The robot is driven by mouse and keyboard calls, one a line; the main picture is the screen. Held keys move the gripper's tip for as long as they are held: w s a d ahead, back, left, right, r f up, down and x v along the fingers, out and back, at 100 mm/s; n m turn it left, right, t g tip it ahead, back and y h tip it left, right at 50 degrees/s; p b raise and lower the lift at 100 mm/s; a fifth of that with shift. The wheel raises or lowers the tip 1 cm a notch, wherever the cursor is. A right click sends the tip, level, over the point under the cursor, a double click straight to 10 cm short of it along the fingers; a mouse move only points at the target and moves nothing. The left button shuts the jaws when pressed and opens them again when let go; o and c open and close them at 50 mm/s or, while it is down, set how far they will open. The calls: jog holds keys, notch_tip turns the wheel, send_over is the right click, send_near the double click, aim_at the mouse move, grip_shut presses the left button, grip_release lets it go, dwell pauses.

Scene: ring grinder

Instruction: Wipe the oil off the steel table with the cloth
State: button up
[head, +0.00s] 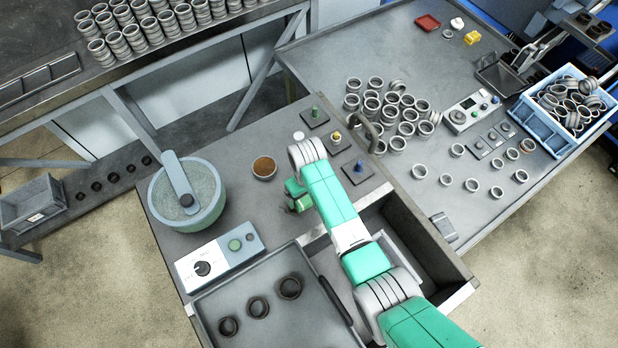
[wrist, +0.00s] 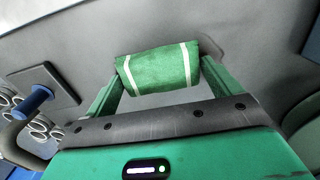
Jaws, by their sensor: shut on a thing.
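The cloth (wrist: 158,68) is green with pale stripes. In the wrist view it is folded or rolled between the two fingers of my gripper (wrist: 160,77), which is shut on it. In the head view my gripper (head: 297,195) is low over the grey steel table (head: 235,140), between the round grinder drum and the knobbed posts; the arm hides part of this area. A faint darker patch (wrist: 210,47) lies on the tabletop just beyond the cloth in the wrist view; I cannot tell if it is oil or shadow. I cannot tell whether the cloth touches the table.
A grinder drum (head: 187,195), control box (head: 220,256) and brown-filled bowl (head: 264,168) stand left of my gripper. Posts with green, yellow and blue knobs (head: 358,168) stand right. A tray with dark rings (head: 258,307) and an open drawer (head: 395,225) are nearer. Steel rings crowd the right table.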

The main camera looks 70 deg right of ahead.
aim_at(281, 213)
jog(key=shift+w+a+r+p, duration=0.1)
jog(key=shift+w+a+p, duration=0.25)
jog(key=shift+w+a, duration=0.7)
jog(key=shift+w+a+f+p, duration=0.1)
jog(key=shift+w+a+p, duration=0.25)
jog(key=shift+w+a, duration=0.75)
jog(key=shift+w+a+r+p, duration=0.1)
jog(key=shift+w+a+p, duration=0.35)
jog(key=shift+a, duration=1.05)
notch_tip(281, 213, up, 3)
jog(key=shift+f+p, duration=0.1)
jog(key=shift+p, duration=0.75)
notch_tip(281, 213, up, 5)
jog(key=p, duration=0.5)
jog(key=shift+r, duration=0.2)
